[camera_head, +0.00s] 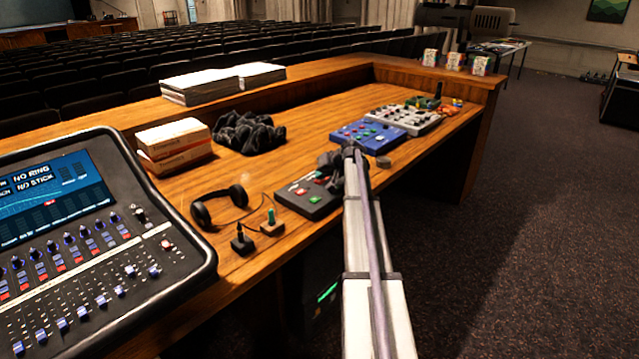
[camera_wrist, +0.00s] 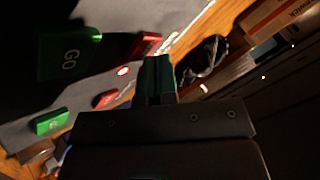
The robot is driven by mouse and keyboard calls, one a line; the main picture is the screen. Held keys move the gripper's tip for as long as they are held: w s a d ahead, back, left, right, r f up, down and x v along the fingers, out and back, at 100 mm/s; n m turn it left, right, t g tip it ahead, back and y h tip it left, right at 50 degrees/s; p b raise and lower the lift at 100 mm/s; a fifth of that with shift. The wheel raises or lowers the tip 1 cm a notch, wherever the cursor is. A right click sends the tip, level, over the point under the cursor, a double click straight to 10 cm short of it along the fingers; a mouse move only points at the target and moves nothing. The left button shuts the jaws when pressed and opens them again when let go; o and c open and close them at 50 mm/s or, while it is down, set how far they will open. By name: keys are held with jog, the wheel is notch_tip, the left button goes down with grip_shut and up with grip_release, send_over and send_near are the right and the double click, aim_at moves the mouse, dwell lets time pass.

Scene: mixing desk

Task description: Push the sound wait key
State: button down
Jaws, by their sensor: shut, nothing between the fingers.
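A dark grey key box (camera_head: 322,209) lies on the desk in the head view. It carries a red key (camera_head: 301,190) and a green key (camera_head: 314,198). In the wrist view, the box has a large dark green GO key (camera_wrist: 68,55) at upper left, a smaller green key (camera_wrist: 50,121) at lower left, a red key (camera_wrist: 107,99) and another red key (camera_wrist: 146,45). I cannot read which red or small green key is the sound wait key. My gripper (camera_wrist: 158,76) is shut and empty, close over the box; contact cannot be told. My arm hides the box's right end in the head view.
A large mixing console (camera_head: 180,262) fills the left front. Bare desk (camera_head: 300,125) lies behind the box.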

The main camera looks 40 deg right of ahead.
jog(key=shift+r+p, duration=0.5)
notch_tip(320, 180, up, 6)
jog(key=p, duration=0.6)
